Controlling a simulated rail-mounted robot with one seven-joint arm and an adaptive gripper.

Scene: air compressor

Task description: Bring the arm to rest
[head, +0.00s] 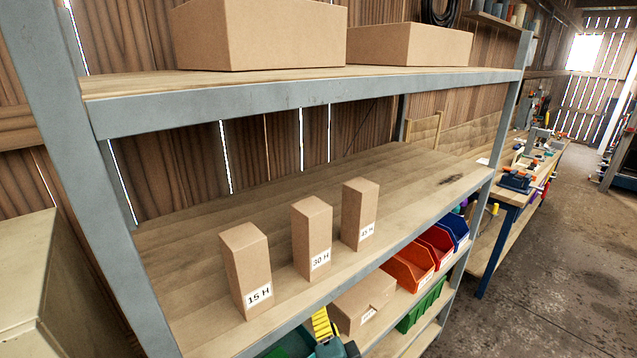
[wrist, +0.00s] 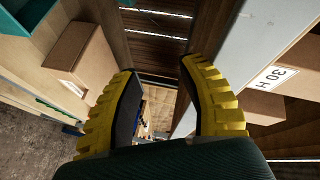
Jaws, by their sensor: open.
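My gripper (head: 324,328) shows at the bottom edge of the head view, mostly cut off, low in front of the shelf. In the wrist view its two yellow ribbed fingers (wrist: 158,68) stand wide apart, with nothing held between them. Three upright cardboard boxes stand in a row on the middle shelf: the 15 H box (head: 246,268), the 30 H box (head: 312,236) and a third box (head: 360,213) with a small label. The wrist view shows the 30 H label (wrist: 275,77) to the right of the fingers.
The middle shelf (head: 420,180) is bare at its far end. Large cartons (head: 258,35) sit on the top shelf. Below are a cardboard box (head: 362,300), orange (head: 408,268) and green (head: 420,306) bins. A workbench (head: 525,185) stands beyond. The concrete floor (head: 560,280) at right is open.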

